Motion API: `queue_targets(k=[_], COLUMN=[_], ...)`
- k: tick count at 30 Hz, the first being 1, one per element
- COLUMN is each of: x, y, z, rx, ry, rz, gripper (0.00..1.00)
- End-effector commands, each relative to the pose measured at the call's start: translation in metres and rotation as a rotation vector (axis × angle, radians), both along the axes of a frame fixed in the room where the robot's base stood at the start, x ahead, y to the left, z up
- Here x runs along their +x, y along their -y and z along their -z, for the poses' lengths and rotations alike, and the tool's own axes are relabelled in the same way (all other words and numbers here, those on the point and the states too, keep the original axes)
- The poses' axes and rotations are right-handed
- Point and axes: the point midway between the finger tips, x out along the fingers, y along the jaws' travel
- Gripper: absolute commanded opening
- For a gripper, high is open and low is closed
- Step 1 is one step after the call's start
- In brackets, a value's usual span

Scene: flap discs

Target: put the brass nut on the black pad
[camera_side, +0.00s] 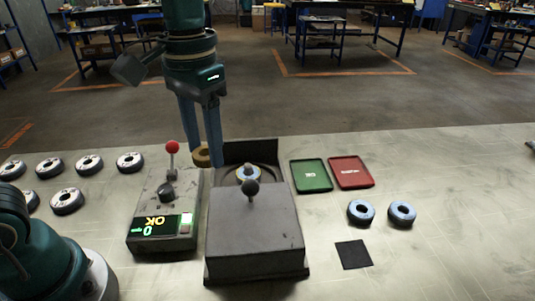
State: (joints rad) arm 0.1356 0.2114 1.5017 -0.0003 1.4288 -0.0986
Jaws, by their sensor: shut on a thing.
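The brass nut (201,157) is a small yellowish ring, held between the fingertips of my gripper (205,158). My gripper points down with its long blue-grey fingers shut on the nut. It is above and behind the gap between the control box and the grey machine. The black pad (353,254) is a flat, bare square on the table at the right front, well to the right of my gripper. Part of the nut is hidden by a finger.
A control box (163,215) with a red-knobbed lever (172,147) shows "OK". A green tray (311,176) and a red tray (351,172) lie right of the machine. Two blue-rimmed discs (361,211) (402,213) lie behind the pad. Several discs (89,165) lie left.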

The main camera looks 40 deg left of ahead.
Motion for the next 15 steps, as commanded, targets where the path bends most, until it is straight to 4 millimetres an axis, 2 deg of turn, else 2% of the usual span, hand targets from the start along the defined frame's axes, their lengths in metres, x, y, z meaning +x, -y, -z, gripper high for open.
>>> queue_targets(k=[3,5,7,11,15], x=[0.018,0.024,0.027,0.018,-0.006], y=[0.032,0.052,0.081,0.137,0.188], z=[0.007,0.014,0.024,0.048,0.074], rx=[0.001,0.001,0.001,0.002,0.002], ry=[-0.003,-0.004,-0.005,-0.005,-0.004], rz=[0.087,0.149,0.234,0.401,0.56], gripper=[0.0,0.0,0.0,0.0,0.0])
